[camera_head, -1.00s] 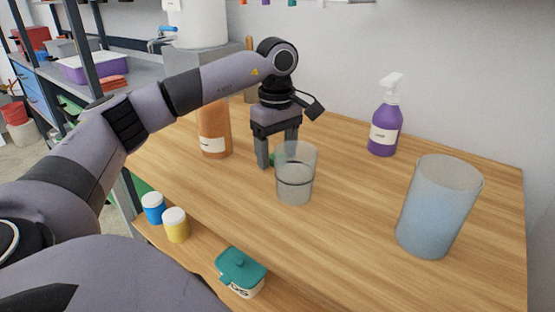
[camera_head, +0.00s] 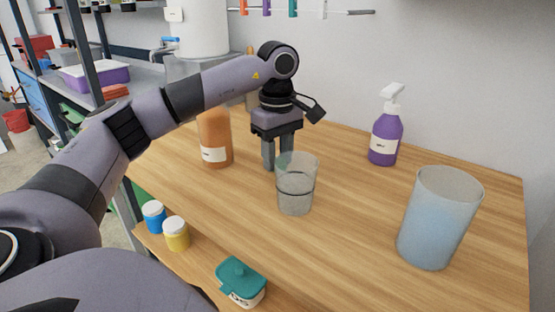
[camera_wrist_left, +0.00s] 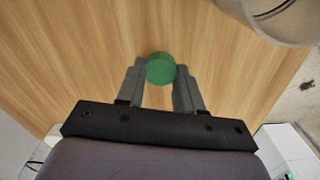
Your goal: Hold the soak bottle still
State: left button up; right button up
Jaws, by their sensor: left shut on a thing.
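My left gripper (camera_head: 269,166) points straight down near the table top, behind a clear cup. In the left wrist view its two fingers (camera_wrist_left: 160,85) are shut on a small round green thing (camera_wrist_left: 160,68), seen from above; the fingers and cup hide it in the head view. An orange bottle (camera_head: 214,140) with a white label stands left of the gripper, its top hidden behind my arm. A purple spray bottle (camera_head: 385,138) with a white head stands upright at the back right. I cannot tell from the labels which is the soak bottle. My right gripper is not in view.
The clear cup (camera_head: 296,186) stands close in front of the gripper. A large bluish container (camera_head: 437,220) stands at the right. A blue jar (camera_head: 153,218), a yellow jar (camera_head: 176,235) and a teal-lidded tub (camera_head: 240,280) line the front left. The wooden table (camera_head: 350,225) is clear mid-right.

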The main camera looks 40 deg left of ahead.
pick_arm(q)
notch_tip(320, 180, up, 8)
jog(key=shift+r+p, duration=0.15)
jog(key=shift+p, duration=0.75)
notch_tip(320, 180, up, 11)
jog(key=p, duration=0.6)
jog(key=shift+f, duration=0.2)
